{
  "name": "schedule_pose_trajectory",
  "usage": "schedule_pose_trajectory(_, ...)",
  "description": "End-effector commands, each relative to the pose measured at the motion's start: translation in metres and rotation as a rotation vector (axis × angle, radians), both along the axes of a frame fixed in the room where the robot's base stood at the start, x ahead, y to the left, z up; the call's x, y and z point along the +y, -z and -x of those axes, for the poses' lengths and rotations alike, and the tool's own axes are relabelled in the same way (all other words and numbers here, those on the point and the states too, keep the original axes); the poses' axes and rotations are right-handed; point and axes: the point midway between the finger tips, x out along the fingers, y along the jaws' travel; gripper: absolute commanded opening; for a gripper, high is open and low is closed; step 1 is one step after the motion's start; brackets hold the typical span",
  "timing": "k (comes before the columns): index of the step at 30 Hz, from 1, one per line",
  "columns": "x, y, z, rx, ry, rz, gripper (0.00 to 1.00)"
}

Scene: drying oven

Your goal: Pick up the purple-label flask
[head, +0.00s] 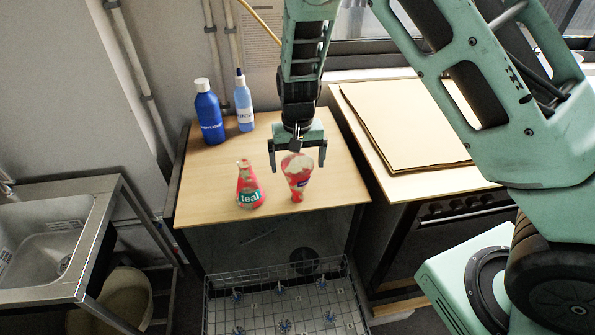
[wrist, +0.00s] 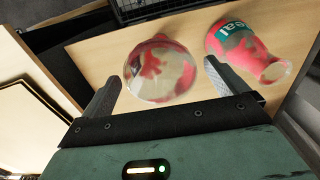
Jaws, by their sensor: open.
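The purple-label flask (head: 299,178) has red and pale patches. It stands upside down on the wooden table, wide round base up and narrow neck down, with a small purple label on its side. In the wrist view its base (wrist: 160,72) faces me, and its label is hidden. My gripper (head: 297,163) is open and points down over this flask, one finger to each side of its base. The wrist view also shows the base between the fingertips; I cannot tell whether they touch it. A similar flask with a teal label (head: 249,187) stands upright to the left.
A dark blue bottle (head: 209,115) and a light blue rinse bottle (head: 244,105) stand at the table's back left. A wire rack (head: 280,300) is below the table's front edge. A sink (head: 45,240) is at left, a stack of boards (head: 405,125) at right.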

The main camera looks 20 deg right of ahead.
Motion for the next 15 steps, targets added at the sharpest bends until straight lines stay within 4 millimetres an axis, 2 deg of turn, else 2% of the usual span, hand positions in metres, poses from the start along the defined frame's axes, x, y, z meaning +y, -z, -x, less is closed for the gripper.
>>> schedule_pose_trajectory(6, 0.000, 0.025, 0.000, 0.001, 0.000, 0.000, 0.98)
schedule_pose_trajectory(14, 0.001, 0.029, 0.000, -0.002, 0.000, -0.002, 0.98)
schedule_pose_trajectory(15, 0.001, 0.029, 0.000, -0.002, 0.000, -0.002, 0.95)
